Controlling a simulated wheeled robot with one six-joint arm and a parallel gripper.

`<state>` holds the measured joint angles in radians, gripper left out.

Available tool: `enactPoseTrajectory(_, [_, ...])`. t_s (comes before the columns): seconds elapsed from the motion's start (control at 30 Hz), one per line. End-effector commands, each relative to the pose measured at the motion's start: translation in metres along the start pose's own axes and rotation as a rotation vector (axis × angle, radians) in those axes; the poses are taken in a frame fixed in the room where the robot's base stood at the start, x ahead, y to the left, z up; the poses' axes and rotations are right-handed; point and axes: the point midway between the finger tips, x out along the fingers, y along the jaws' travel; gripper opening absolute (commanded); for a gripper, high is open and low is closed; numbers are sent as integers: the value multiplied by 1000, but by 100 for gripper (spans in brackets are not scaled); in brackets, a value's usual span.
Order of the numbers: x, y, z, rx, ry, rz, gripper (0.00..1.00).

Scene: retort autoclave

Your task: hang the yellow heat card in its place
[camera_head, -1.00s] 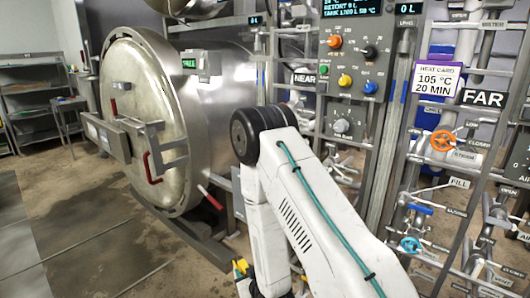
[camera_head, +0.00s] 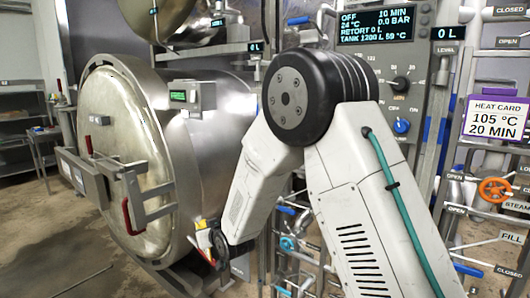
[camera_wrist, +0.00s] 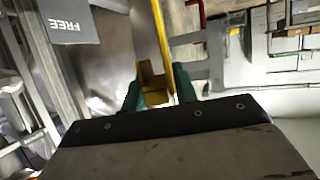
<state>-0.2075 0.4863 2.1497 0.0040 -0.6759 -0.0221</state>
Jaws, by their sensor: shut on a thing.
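My gripper (camera_wrist: 158,88) is shut on the yellow heat card (camera_wrist: 160,30). In the wrist view the card shows nearly edge-on, as a thin yellow strip with a wider yellow part between the green fingers. Its printed face cannot be read. In the head view a small patch of yellow (camera_head: 203,240) shows by my wrist, low in front of the round steel door. The rest of my gripper there is mostly hidden. I cannot make out a hook for the card.
A purple-edged heat card (camera_head: 494,118), reading 105 °C 20 MIN, hangs on the right. The round autoclave door (camera_head: 125,160) stands at left. A control panel (camera_head: 385,75) stands behind my arm. Valves and pipes crowd the right. A grey FREE sign (camera_wrist: 70,22) appears upside down in the wrist view.

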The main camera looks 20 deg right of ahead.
Motion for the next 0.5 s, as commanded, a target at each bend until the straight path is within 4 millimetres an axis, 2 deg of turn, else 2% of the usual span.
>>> enactPoseTrajectory(0.03, [-4,-16,-38,-9,15,-22,7])
enactPoseTrajectory(0.17, [-22,-51,-114,-28,15,-71,7])
enactPoseTrajectory(0.27, [-46,-77,-170,-42,15,-107,7])
enactPoseTrajectory(0.3, [-57,-87,-192,-47,16,-122,7])
enactPoseTrajectory(0.37, [-76,-101,-223,-56,15,-143,7])
enactPoseTrajectory(0.5, [-132,-130,-290,-74,16,-190,7])
